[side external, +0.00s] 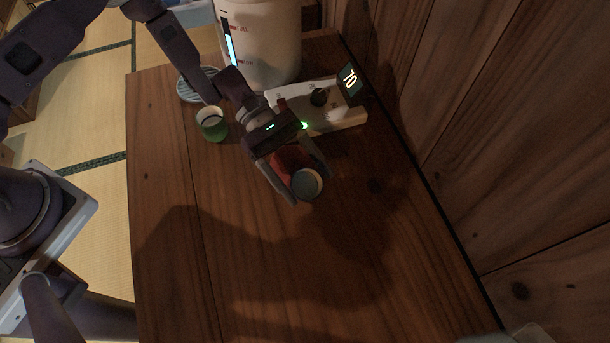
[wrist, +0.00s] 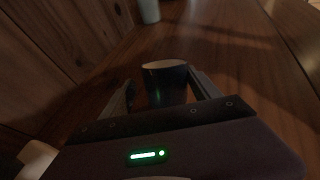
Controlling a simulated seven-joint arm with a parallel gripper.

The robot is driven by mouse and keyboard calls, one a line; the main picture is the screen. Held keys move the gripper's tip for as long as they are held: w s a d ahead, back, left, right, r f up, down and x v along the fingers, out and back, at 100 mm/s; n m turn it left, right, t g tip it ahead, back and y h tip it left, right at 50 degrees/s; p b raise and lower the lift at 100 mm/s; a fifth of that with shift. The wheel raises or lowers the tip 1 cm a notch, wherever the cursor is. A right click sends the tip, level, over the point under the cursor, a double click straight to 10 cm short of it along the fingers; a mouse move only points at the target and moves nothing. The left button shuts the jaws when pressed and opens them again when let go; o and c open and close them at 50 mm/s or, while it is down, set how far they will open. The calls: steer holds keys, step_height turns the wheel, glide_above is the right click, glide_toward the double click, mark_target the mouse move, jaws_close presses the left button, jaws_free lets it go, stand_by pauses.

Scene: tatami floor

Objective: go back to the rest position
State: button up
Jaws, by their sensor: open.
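In the wrist view, this object (wrist: 165,80) looks dark with a pale top and sits between the spread fingers of my gripper (wrist: 163,86). The jaws are open. I cannot tell whether a finger touches the object, or whether it rests on the table.
A white device (side external: 335,118) with a display reading 70 stands behind my gripper. A large white container (side external: 265,45), a green cup (side external: 213,126) and a round slatted dish (side external: 190,86) are at the back. A wooden wall (side external: 500,130) borders the right.

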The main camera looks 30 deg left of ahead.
steer(key=v, duration=0.7)
steer(key=shift+w+a, duration=0.1)
steer(key=shift+a, duration=0.15)
steer(key=s+a+r+m+t+y, duration=0.25)
steer(key=a+r+m+y, duration=0.2)
steer(key=r, duration=0.55)
steer(key=s+a+r+m+t+y, duration=0.1)
steer(key=s+a+r+m+y, duration=0.35)
steer(key=r, duration=0.55)
steer(key=s+a+r+m+t+y, duration=0.3)
steer(key=s+a+r+t, duration=0.4)
steer(key=s+a, duration=0.3)
steer(key=shift+s+r+m+y, duration=0.4)
steer(key=shift+s+r+m, duration=0.3)
steer(key=shift+m, duration=0.1)
steer(key=shift+a+t, duration=0.15)
steer(key=shift+t, duration=0.1)
steer(key=shift+c, duration=1.1)
